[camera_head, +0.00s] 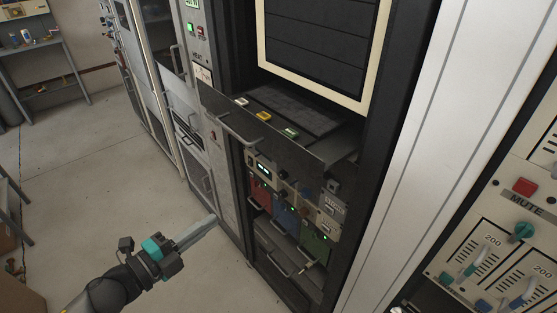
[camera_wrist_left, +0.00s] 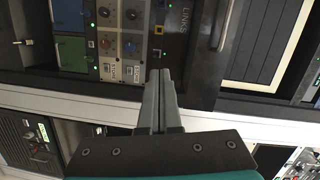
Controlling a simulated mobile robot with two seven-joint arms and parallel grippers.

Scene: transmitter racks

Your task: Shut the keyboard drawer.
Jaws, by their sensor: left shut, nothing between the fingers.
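The keyboard drawer's dark front (camera_head: 285,143) stands out from the middle rack, below the screen. Its keyboard (camera_head: 296,108) shows behind the front, so the drawer is open. A bar handle (camera_head: 238,135) is on the front's left part. My left gripper (camera_head: 212,219) is shut and empty, low in front of the rack and left of the drawer, apart from it in the head view. In the left wrist view, my left gripper's fingers (camera_wrist_left: 160,76) lie together, pointing at the rack. A dark panel (camera_wrist_left: 204,62) with a bar handle (camera_wrist_left: 222,22) is beyond them. My right gripper is out of view.
Below the drawer are panels with knobs and coloured modules (camera_head: 286,218). A cream-framed screen (camera_head: 315,40) is above. A rack with a red MUTE button (camera_head: 525,187) stands at right. The floor (camera_head: 100,165) at left is clear; a workbench (camera_head: 35,45) stands far left.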

